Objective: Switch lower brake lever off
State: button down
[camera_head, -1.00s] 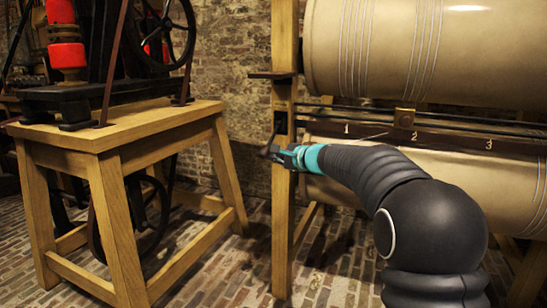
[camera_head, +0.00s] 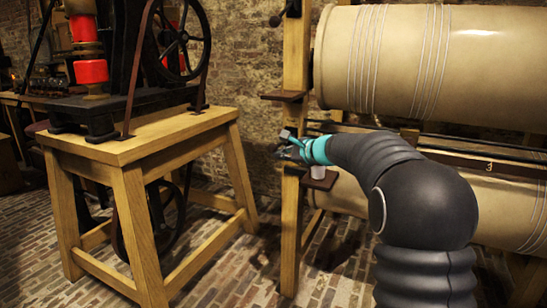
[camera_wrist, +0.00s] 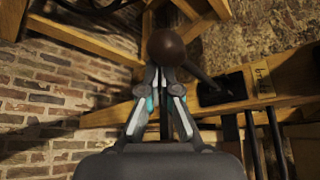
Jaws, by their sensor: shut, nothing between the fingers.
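The lower brake lever shows in the wrist view as a dark brown ball knob (camera_wrist: 166,47) on a dark rod. The rod runs right to a black slot plate on a wooden post marked "brake" (camera_wrist: 262,78). My gripper (camera_wrist: 160,76) is shut and empty, its fingertips just below the knob in the picture. I cannot tell whether they touch it. In the head view my gripper (camera_head: 286,148) is in front of the wooden post (camera_head: 291,220), below the upper ledge (camera_head: 283,95). The lower lever cannot be made out there.
An upper lever (camera_head: 284,14) is on the post's top. A small ledge (camera_head: 320,180) sits beside my wrist. Large tan drums (camera_head: 400,60) fill the right. A wooden bench with a machine (camera_head: 140,140) stands left. Brick floor is open between bench and post.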

jog(key=shift+w+d+r+p, duration=0.1)
jog(key=shift+w+r+p, duration=0.15)
jog(key=shift+r+p, duration=0.8)
jog(key=shift+w+d+r+p, duration=0.1)
jog(key=shift+w+r+p, duration=0.15)
jog(key=shift+r, duration=1.8)
jog(key=shift+s+r, duration=0.1)
jog(key=s+d+r+p, duration=0.1)
jog(key=s+d+r, duration=0.2)
jog(key=d, duration=0.4)
jog(key=shift+s+d+r, duration=0.15)
jog(key=shift+s+d, duration=0.25)
jog(key=shift+s, duration=0.4)
jog(key=shift+a, duration=0.1)
